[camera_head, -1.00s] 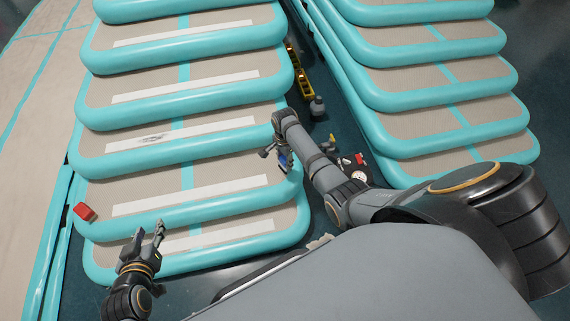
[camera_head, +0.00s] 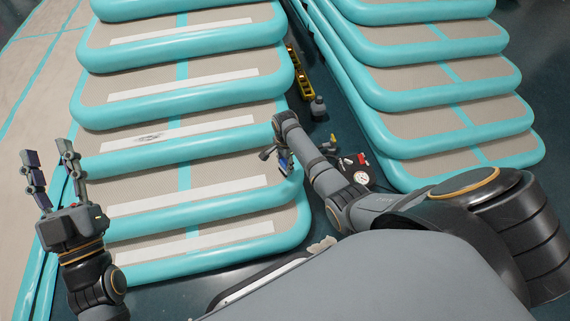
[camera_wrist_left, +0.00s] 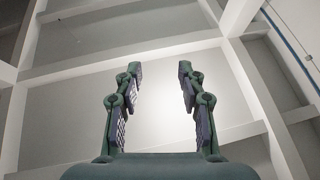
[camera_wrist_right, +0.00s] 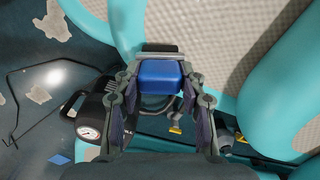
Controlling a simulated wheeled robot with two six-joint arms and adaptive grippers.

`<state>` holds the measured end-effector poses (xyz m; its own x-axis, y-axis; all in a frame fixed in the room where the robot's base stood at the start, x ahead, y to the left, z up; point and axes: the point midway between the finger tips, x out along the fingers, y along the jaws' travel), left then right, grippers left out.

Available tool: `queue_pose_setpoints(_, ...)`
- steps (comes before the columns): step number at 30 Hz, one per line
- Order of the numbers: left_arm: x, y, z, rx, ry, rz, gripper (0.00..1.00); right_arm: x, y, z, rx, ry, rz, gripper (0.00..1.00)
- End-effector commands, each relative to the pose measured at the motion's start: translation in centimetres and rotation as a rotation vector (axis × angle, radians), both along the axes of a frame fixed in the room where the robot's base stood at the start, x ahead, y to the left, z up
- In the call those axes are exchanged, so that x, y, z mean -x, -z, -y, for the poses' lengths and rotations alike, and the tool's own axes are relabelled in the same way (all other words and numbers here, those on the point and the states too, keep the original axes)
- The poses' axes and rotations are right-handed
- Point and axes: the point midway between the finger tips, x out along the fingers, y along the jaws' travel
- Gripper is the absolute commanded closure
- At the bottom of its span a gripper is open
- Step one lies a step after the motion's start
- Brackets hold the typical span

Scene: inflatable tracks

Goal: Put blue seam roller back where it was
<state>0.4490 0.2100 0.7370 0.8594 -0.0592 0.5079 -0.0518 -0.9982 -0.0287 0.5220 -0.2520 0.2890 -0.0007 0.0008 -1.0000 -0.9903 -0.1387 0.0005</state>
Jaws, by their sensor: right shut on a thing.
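My right gripper (camera_head: 274,155) is shut on the blue seam roller (camera_head: 284,164), holding it over the near end of the stepped turquoise-and-beige track stack (camera_head: 230,230). In the right wrist view the roller's blue body (camera_wrist_right: 160,74) sits between the fingertips, with a dark part at its far end. I cannot tell whether the roller touches the track. My left gripper (camera_head: 50,158) is open and empty, raised at the far left. The left wrist view shows its spread fingers (camera_wrist_left: 158,100) against the ceiling.
A second track stack (camera_head: 440,125) stands to the right. The pump also shows in the right wrist view (camera_wrist_right: 90,122).

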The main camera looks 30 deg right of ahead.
Motion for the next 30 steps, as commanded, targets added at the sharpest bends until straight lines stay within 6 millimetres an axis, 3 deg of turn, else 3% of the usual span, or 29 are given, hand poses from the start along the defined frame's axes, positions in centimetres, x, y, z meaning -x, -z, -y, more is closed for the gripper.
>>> queue_pose_setpoints(9,2.7,-5.0,0.2,-0.006,0.005,0.245,0.6,0.0,0.6,0.0,0.0,0.0,0.001,1.0)
queue_pose_setpoints(25,3.4,-6.0,0.2,-0.007,0.007,0.298,0.6,0.0,0.9,0.0,0.0,0.0,0.0,1.0)
queue_pose_setpoints(26,3.4,-6.1,0.2,-0.007,0.007,0.298,0.6,0.0,0.9,0.0,0.0,0.0,0.0,0.55)
queue_pose_setpoints(30,3.4,-6.0,0.2,-0.007,0.007,0.297,0.6,0.0,0.9,0.0,0.0,0.0,0.0,0.37)
